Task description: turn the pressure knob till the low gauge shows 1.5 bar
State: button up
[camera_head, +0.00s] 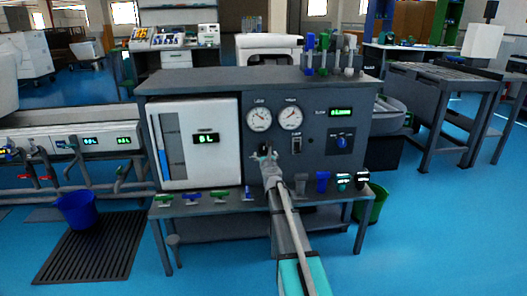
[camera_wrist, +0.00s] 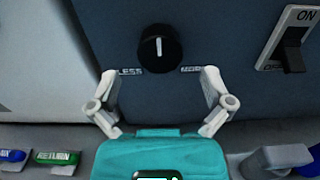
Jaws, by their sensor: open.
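The black pressure knob (camera_wrist: 159,48) is on the dark panel in the wrist view, with LESS at its lower left and MORE at its lower right. Its white pointer line stands about upright. My gripper (camera_wrist: 159,75) is open, its two pale fingers spread either side below the knob, with no contact visible. In the head view my gripper (camera_head: 265,153) is in front of the panel below the gauges and largely hides the knob. Two round white gauges, left (camera_head: 259,118) and right (camera_head: 291,117), sit above; their labels and needle readings are too small to read surely.
An ON/OFF rocker switch (camera_wrist: 292,50) is right of the knob. A tank display (camera_head: 206,139) reads 0 L. A blue dial (camera_head: 342,141) sits further right. Coloured handles, including a green RETURN one (camera_wrist: 57,158), line the ledge below. A blue bucket (camera_head: 80,211) stands left.

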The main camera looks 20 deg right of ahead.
aim_at(263, 150)
jog(key=shift+x, duration=2.05)
jog(key=c, duration=1.1)
jog(key=shift+c, duration=0.2)
jog(key=shift+n, duration=0.5)
jog(key=shift+w+n, duration=0.1)
jog(key=shift+n, duration=2.3)
jog(key=o, duration=1.1)
jog(key=shift+o, duration=0.2)
